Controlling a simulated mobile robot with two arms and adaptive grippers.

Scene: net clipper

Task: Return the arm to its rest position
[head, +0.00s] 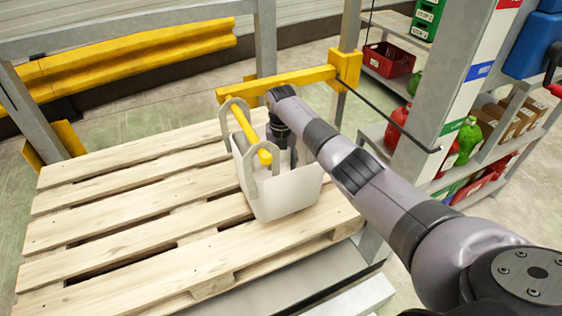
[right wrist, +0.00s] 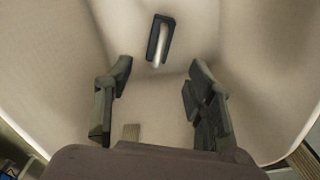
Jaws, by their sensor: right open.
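My right arm reaches over a wooden pallet in the head view, and its gripper points down into a white tote (head: 285,193) with a yellow handle bar (head: 244,128). In the right wrist view my right gripper (right wrist: 161,67) is open and empty, its two fingers apart inside the pale walls. A small dark item with a light, rounded strip (right wrist: 159,40) lies on the tote floor beyond the fingertips; it could be the net clipper, but I cannot tell. In the head view the fingertips are hidden by the tote. My left gripper is not in view.
The pallet (head: 150,205) has bare boards left of the tote. A yellow beam (head: 275,83) and grey posts stand behind it. A shelf rack (head: 440,110) with red, green and blue goods is close on the right. The tote walls surround my gripper.

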